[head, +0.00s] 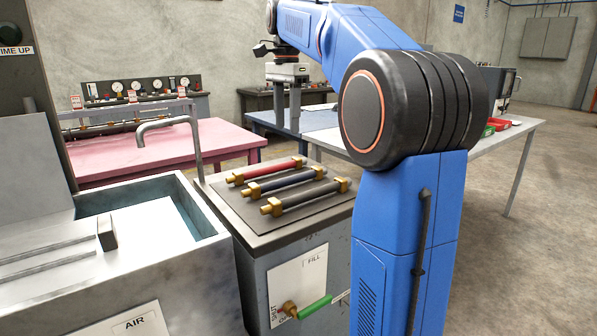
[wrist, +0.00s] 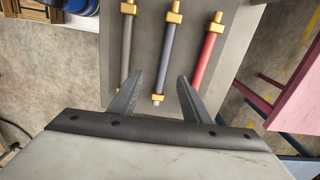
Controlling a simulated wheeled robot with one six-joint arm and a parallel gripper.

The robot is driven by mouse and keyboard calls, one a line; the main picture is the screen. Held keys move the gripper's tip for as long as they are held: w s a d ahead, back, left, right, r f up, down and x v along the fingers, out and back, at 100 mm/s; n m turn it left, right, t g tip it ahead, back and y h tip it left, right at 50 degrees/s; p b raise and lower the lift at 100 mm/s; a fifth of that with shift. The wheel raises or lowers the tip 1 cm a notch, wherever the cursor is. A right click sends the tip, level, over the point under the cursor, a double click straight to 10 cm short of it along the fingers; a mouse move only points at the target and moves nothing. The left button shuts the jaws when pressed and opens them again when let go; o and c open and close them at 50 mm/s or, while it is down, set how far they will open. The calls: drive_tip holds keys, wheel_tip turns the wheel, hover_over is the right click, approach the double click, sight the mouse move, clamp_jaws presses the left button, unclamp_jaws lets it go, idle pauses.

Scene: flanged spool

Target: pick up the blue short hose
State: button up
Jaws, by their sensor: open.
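The blue short hose (head: 282,180) lies between a red hose (head: 268,169) and a dark grey hose (head: 305,196) on a dark mat on the bench. It has brass end fittings. In the wrist view, the blue hose (wrist: 164,58) is dark navy and runs up the picture, with the grey hose (wrist: 128,45) left and the red hose (wrist: 208,54) right. My gripper (wrist: 160,79) is open and empty. Its fingertips appear either side of the blue hose's near end. In the head view my gripper (head: 286,122) hangs above and beyond the hoses, apart from them.
A pink table (head: 130,150) is behind. A white table (head: 495,145) with red and green trays stands right.

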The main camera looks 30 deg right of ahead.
drive_tip(key=w+d, duration=0.1)
hover_over(291, 176)
drive_tip(key=f, duration=1.1)
drive_tip(key=shift+s+a+f, duration=0.2)
drive_tip(key=shift+a+f, duration=0.1)
drive_tip(key=shift+f, duration=0.1)
drive_tip(key=shift+w+d+f, duration=0.15)
drive_tip(key=shift+f, duration=1.2)
drive_tip(key=shift+w+d+f, duration=0.1)
drive_tip(key=shift+d+f, duration=0.05)
drive_tip(key=shift+f, duration=1.15)
clamp_jaws()
